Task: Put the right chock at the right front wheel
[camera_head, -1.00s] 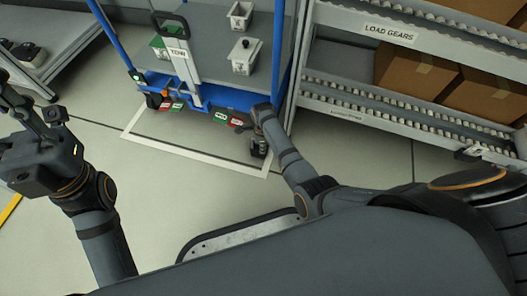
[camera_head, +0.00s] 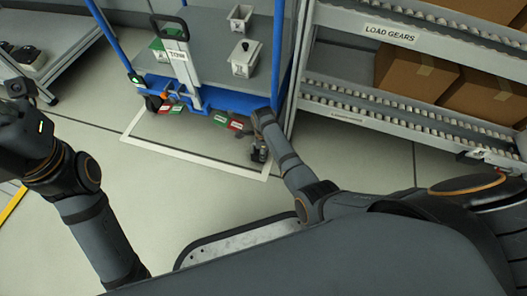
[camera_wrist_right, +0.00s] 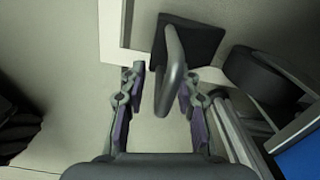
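In the right wrist view, a dark block with a grey loop handle, which looks like the right chock (camera_wrist_right: 198,38), lies on the floor at a white line. My right gripper (camera_wrist_right: 160,90) is open, with its fingers apart on either side of the handle and the right finger close to it. A dark rounded wheel (camera_wrist_right: 262,75) is right of the block, apart from it. In the head view my right gripper (camera_head: 260,152) is low by the cart's front right corner, where the arm hides the right front wheel. My left gripper (camera_head: 14,100) is at the left edge, partly cut off.
The blue-framed tow cart (camera_head: 215,97) carries white bins (camera_head: 244,58) and has red and green tags (camera_head: 221,121) low at its front. A white floor outline (camera_head: 190,153) runs before it. A roller rack (camera_head: 385,118) with cartons stands close on the right. Floor in front is clear.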

